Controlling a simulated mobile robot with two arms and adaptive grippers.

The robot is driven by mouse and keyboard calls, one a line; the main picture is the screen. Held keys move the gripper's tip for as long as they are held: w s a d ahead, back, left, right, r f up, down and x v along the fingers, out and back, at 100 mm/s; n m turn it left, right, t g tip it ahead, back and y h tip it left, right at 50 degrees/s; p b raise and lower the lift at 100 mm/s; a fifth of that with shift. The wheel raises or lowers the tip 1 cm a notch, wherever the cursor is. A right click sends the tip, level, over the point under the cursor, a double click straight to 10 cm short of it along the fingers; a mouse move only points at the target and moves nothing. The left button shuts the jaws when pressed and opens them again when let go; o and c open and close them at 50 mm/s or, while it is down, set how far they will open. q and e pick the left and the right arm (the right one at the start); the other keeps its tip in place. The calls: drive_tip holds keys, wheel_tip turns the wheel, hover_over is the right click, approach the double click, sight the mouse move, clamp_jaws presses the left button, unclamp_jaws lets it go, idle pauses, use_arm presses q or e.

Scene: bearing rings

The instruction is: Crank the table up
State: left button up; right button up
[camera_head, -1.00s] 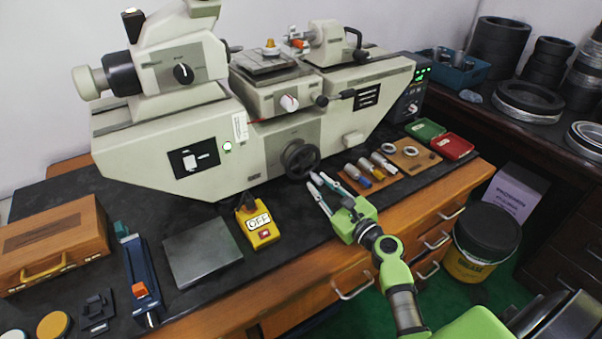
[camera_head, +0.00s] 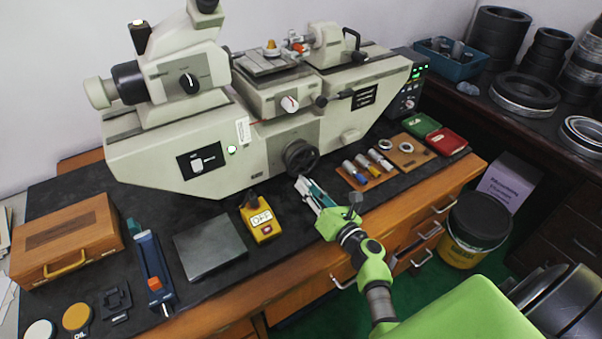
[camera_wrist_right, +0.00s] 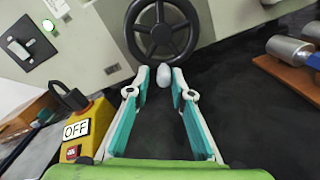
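The measuring machine (camera_head: 225,140) stands on the black bench top. Its small table (camera_head: 268,62) is on top of the machine's middle section. The black handwheel (camera_head: 300,158) is on the machine's front below it, and it also shows at the top of the right wrist view (camera_wrist_right: 160,28). A pale handle knob (camera_wrist_right: 164,76) sticks out from the wheel's lower rim. My right gripper (camera_head: 304,184) is just below the wheel. In the right wrist view its fingertips (camera_wrist_right: 162,72) stand on either side of the knob, with small gaps visible. My left gripper is not in view.
A yellow OFF switch box (camera_head: 260,220) and a grey plate (camera_head: 210,246) lie left of my right gripper. A wooden board with small cylinders (camera_head: 368,168) lies to the right. The bench's front edge runs under my right arm.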

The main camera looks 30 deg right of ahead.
drive_tip(key=m+p, duration=0.2)
drive_tip(key=a+r+m+p, duration=0.1)
drive_tip(key=m, duration=0.1)
drive_tip(key=a+r+m+p, duration=0.1)
drive_tip(key=p, duration=0.1)
drive_tip(key=shift+r+m+p, duration=0.2)
drive_tip(key=shift+m+p, duration=0.15)
drive_tip(key=shift+m, duration=0.05)
drive_tip(key=m+p, duration=0.2)
drive_tip(key=r+m+p, duration=0.1)
drive_tip(key=m, duration=0.1)
drive_tip(key=r+m+p, duration=0.1)
drive_tip(key=p, duration=0.1)
drive_tip(key=shift+a+r+m+p, duration=0.2)
drive_tip(key=shift+a+m+p, duration=0.1)
drive_tip(key=shift+a+m, duration=0.1)
drive_tip(key=shift+d+f, duration=0.1)
drive_tip(key=shift+f, duration=0.05)
drive_tip(key=s+p, duration=0.2)
drive_tip(key=s, duration=0.6)
drive_tip(key=shift+s+d+f, duration=0.15)
drive_tip(key=shift+s+d, duration=0.15)
drive_tip(key=shift+s, duration=0.05)
